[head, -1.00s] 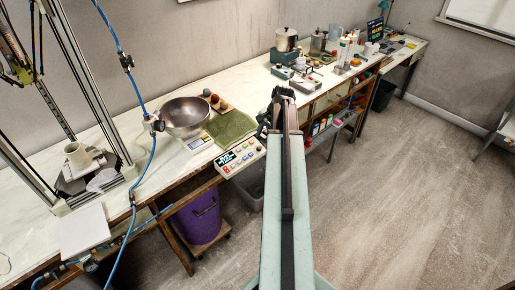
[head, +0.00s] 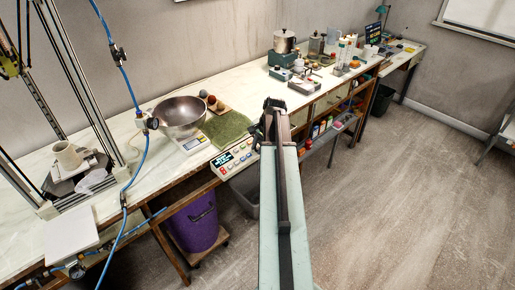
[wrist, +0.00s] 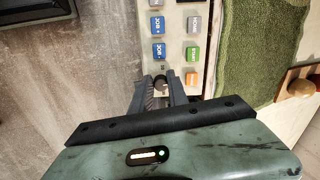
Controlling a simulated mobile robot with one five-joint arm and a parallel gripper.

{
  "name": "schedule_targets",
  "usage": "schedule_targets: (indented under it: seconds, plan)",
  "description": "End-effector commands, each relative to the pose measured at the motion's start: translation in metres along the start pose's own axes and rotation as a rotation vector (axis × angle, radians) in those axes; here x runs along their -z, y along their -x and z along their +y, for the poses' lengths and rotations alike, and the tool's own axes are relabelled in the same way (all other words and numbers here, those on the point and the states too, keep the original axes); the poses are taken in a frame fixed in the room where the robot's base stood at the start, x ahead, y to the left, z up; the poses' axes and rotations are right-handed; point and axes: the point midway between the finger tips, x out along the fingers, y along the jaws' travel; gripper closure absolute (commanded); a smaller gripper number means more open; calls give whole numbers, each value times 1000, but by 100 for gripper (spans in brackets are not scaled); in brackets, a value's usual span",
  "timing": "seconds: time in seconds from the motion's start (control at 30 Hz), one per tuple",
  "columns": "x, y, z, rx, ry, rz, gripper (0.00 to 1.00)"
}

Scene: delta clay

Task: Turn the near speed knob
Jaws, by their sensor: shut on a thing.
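The pale control panel (head: 236,158) is fixed along the bench's front edge in the head view. Its buttons and a small dark display show there. A small dark knob (wrist: 160,82) sits at the panel's near end, between my fingertips. My gripper (wrist: 164,88) is shut on this knob, which the fingers partly hide. In the head view my gripper (head: 270,118) is dark and partly hidden by my arm.
A green mat (head: 226,128) lies behind the panel. A metal bowl (head: 181,116) sits on a scale left of it. A purple bin (head: 196,225) stands under the bench. The floor to the right is open.

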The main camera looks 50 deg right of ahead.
Motion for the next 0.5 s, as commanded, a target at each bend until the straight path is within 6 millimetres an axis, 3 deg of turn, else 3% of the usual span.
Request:
schedule_targets:
  seconds: [0.27, 0.5]
  plan:
    - [9, 0, -1, -2, 53, -7, 100]
    - [11, 0, -2, -9, 209, -3, 100]
